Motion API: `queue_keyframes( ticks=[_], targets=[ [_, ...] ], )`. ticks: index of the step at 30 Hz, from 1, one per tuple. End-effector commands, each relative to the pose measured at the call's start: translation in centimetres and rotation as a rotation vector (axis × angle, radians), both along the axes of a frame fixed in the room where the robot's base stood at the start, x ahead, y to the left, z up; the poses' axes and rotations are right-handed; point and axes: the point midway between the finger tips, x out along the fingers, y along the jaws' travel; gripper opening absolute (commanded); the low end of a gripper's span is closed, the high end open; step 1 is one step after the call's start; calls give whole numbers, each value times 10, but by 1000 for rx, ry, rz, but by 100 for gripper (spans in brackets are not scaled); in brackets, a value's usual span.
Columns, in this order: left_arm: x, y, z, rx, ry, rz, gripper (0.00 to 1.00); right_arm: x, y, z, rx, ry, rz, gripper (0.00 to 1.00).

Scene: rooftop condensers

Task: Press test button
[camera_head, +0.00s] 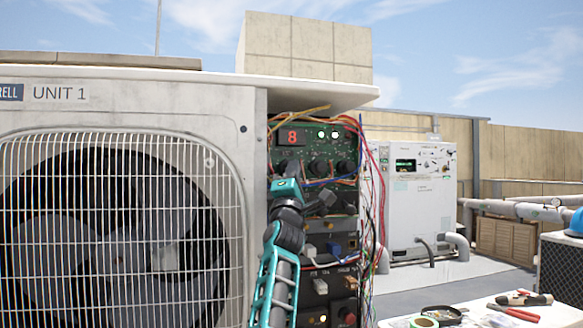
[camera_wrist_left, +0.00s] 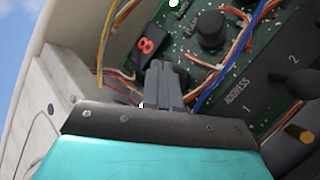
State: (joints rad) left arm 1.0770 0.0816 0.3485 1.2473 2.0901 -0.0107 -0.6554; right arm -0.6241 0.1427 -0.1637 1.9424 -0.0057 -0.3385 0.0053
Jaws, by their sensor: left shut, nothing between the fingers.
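The open control panel of the UNIT 1 condenser shows a green circuit board (camera_head: 330,148) with a red digit display (camera_head: 292,136) reading 8. The display also shows in the left wrist view (camera_wrist_left: 147,45). Black round knobs or buttons (camera_head: 318,168) sit below the display. One shows near the display in the left wrist view (camera_wrist_left: 212,30). I cannot read which one is the test button. My left gripper (camera_head: 289,172) is in front of the board, below the display. In the left wrist view its fingers (camera_wrist_left: 163,82) are shut and empty, hiding the board behind them. I cannot tell whether they touch it. My right gripper is not in view.
Loose coloured wires (camera_head: 372,170) hang along the panel's right edge. The condenser's fan grille (camera_head: 120,230) is at left, and its top cover (camera_head: 330,92) overhangs the panel. Switches and a red button (camera_head: 348,317) are lower down. A table with tools (camera_head: 480,312) stands at lower right.

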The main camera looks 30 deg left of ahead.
Motion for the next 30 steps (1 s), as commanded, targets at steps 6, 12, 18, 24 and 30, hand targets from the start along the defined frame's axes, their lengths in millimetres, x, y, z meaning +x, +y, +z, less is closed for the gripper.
queue_keyframes(
  ticks=[6,12,18,24,30],
  targets=[
    [-2,-4,1,2,2,0,0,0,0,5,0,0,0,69],
    [-15,-19,3,4,3,0,0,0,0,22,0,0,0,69],
    [-27,-35,2,3,3,-1,0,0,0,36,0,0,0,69],
    [-37,-45,1,2,2,0,0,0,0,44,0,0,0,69],
    [-39,-47,0,1,0,-1,0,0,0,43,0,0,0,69]
  ],
)
